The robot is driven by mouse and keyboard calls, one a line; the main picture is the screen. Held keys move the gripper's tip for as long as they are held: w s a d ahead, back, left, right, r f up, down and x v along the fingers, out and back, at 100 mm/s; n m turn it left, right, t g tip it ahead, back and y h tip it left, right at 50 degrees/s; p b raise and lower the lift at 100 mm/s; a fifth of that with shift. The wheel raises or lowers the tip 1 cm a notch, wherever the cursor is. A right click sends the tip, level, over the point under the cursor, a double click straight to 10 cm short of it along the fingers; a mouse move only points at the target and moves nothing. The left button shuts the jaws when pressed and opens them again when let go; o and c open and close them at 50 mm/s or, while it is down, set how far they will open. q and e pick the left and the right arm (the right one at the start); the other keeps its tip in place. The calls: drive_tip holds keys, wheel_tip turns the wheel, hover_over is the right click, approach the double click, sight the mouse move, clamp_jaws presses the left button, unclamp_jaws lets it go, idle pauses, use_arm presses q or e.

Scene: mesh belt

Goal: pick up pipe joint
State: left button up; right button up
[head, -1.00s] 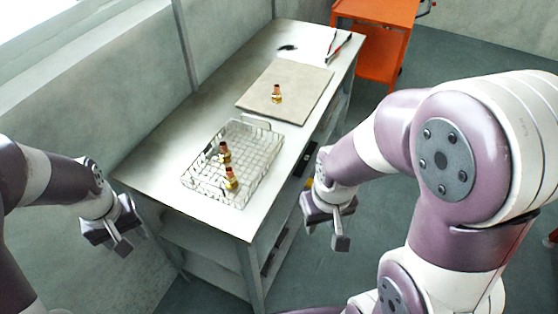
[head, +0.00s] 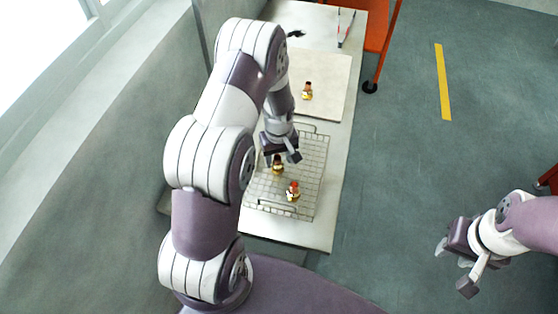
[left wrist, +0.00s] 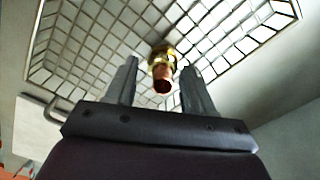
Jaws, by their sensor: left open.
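Two brass and copper pipe joints stand in the wire mesh basket (head: 315,165): one (head: 278,168) just below my left gripper (head: 281,155), the other (head: 293,192) nearer the basket's front. A third pipe joint (head: 307,91) stands on the beige mat (head: 328,72). My left gripper is open above the basket. In the left wrist view, one upright pipe joint (left wrist: 162,72) shows between its two fingers (left wrist: 160,88), ahead of them, its copper end towards me; I cannot tell if they touch it. My right gripper (head: 454,267) is open and empty over the floor.
The basket's wire walls and handles rise around the joints. Pliers (head: 346,28) and a small black item (head: 296,34) lie at the table's far end. An orange cart (head: 378,45) stands beyond the table's right edge.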

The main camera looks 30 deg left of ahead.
use_arm(q)
drive_tip(key=shift+d+f, duration=0.1)
drive_tip(key=shift+f, duration=0.05)
drive_tip(key=shift+a+f, duration=0.1)
drive_tip(key=shift+a, duration=0.25)
drive_tip(key=shift+c, duration=1)
drive_tip(key=shift+s+a, duration=0.1)
drive_tip(key=shift+a, duration=0.05)
drive_tip(key=c, duration=0.5)
clamp_jaws()
drive_tip(key=shift+d, duration=0.3)
drive_tip(key=shift+a, duration=0.1)
